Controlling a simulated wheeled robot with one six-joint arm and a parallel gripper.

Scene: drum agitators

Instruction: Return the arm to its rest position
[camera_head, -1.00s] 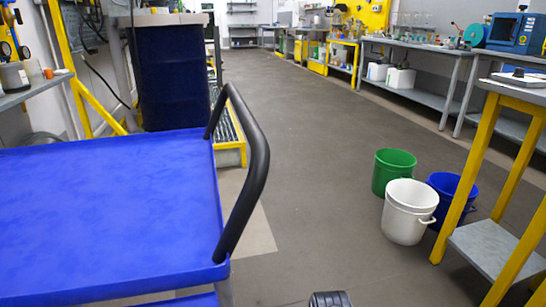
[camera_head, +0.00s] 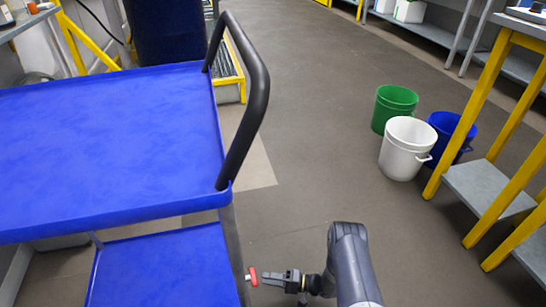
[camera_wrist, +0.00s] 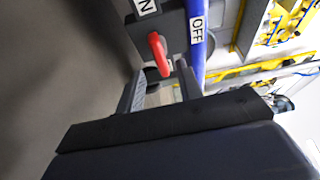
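My gripper (camera_head: 268,277) is at the bottom of the head view, beside the blue cart, pointing left. A small red handle (camera_head: 252,277) is just beyond its fingertips. In the wrist view my gripper's two fingers (camera_wrist: 160,72) stand apart with a gap between them. The red handle (camera_wrist: 158,52) shows at that gap, in front of a dark box with a label ending in N and beside a blue bar marked OFF. No finger visibly grips the handle; whether one touches it I cannot tell.
The blue cart (camera_head: 110,128) with its black push handle (camera_head: 252,105) fills the left. White (camera_head: 405,150), green (camera_head: 393,108) and blue (camera_head: 452,135) buckets stand at right by a yellow-legged table (camera_head: 490,190). The grey floor between is clear.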

